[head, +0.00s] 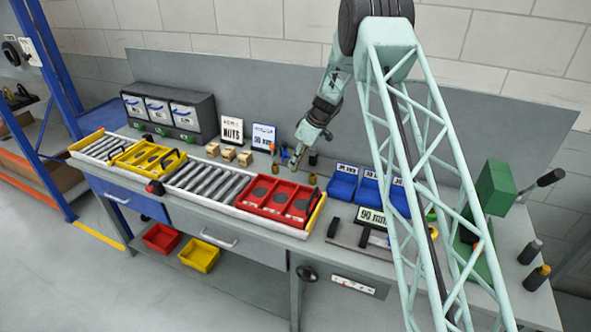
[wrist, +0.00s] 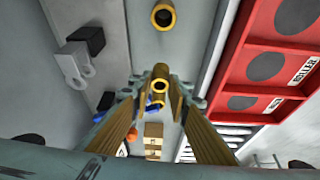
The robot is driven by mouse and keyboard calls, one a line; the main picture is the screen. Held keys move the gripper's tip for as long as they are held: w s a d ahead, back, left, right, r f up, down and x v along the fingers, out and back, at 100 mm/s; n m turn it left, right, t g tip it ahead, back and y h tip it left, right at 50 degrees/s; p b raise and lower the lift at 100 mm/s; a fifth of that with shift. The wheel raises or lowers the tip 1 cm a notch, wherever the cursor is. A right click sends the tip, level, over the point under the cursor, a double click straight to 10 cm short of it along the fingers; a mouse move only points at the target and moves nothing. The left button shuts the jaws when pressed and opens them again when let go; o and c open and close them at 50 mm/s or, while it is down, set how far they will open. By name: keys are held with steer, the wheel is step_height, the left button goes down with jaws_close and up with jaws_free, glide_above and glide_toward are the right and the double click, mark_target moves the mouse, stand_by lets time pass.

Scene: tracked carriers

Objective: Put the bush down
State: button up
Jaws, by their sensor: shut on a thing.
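My gripper (wrist: 160,103) points down over the grey bench and is shut on a brass bush (wrist: 161,72), a hollow ring gripped between the tan finger pads. In the head view my gripper (head: 296,158) is at the back of the bench, behind the red carrier. Whether the held bush touches the bench, I cannot tell. Another brass bush (wrist: 163,15) stands on the bench, apart from the gripper, at the top of the wrist view.
The red carrier (wrist: 238,72) with dark round recesses lies right of the gripper in the wrist view. Wooden blocks (head: 229,154) stand left of the gripper in the head view, and blue bins (head: 343,187) stand to its right. A yellow carrier (head: 127,159) sits farther left.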

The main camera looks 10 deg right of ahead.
mark_target(296, 172)
steer(key=shift+f, duration=1.8)
steer(key=shift+f, duration=0.15)
steer(key=o, duration=1)
steer(key=shift+c, duration=0.2)
steer(key=shift+r, duration=0.35)
steer(key=v, duration=1.1)
steer(key=shift+r, duration=0.3)
steer(key=shift+s+r, duration=0.1)
steer(key=shift+s, duration=0.05)
